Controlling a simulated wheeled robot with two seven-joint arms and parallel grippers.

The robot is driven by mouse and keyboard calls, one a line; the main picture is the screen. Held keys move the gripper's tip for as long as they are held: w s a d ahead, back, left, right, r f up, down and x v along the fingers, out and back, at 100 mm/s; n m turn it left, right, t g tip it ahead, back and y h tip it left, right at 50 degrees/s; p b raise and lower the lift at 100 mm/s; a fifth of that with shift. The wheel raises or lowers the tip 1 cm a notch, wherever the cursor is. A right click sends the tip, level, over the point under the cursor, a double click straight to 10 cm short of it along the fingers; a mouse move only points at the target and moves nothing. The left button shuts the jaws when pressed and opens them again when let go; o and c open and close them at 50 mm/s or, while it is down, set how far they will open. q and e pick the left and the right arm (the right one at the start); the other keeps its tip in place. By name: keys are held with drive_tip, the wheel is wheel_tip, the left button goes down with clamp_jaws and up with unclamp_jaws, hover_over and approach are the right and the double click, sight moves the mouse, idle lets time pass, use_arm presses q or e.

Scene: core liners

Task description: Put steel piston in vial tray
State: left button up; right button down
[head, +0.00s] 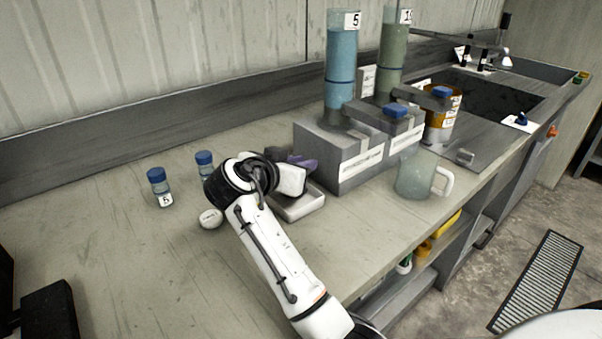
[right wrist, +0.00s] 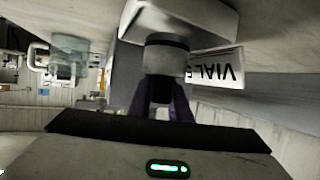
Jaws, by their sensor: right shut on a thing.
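The steel piston (right wrist: 166,55) is a grey cylinder with a dark band. In the right wrist view it sits between the dark purple fingers of my right gripper (right wrist: 163,95), which is shut on it. The pale vial tray (right wrist: 190,14) with its "VIAL" label is right by the piston's far end; I cannot tell whether they touch. In the head view the tray (head: 299,207) lies on the bench, partly behind my right wrist. My right gripper (head: 303,164) is mostly hidden there, and the piston does not show. Dark shapes at the lower left may belong to my left arm.
A grey stand (head: 338,150) with tall blue and green tubes is just right of the tray. A glass mug (head: 415,176) stands near the front edge. Two blue-capped vials (head: 160,187) (head: 205,163) and a round white item (head: 210,218) are left.

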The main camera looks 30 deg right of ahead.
wheel_tip(320, 180, down, 2)
drive_tip(key=shift+f, duration=0.1)
use_arm(q)
drive_tip(key=shift+w+r, duration=0.1)
drive_tip(key=shift+w, duration=0.1)
use_arm(e)
drive_tip(key=shift+f, duration=0.2)
drive_tip(key=c, duration=1.9)
unclamp_jaws()
use_arm(q)
drive_tip(key=shift+w, duration=0.2)
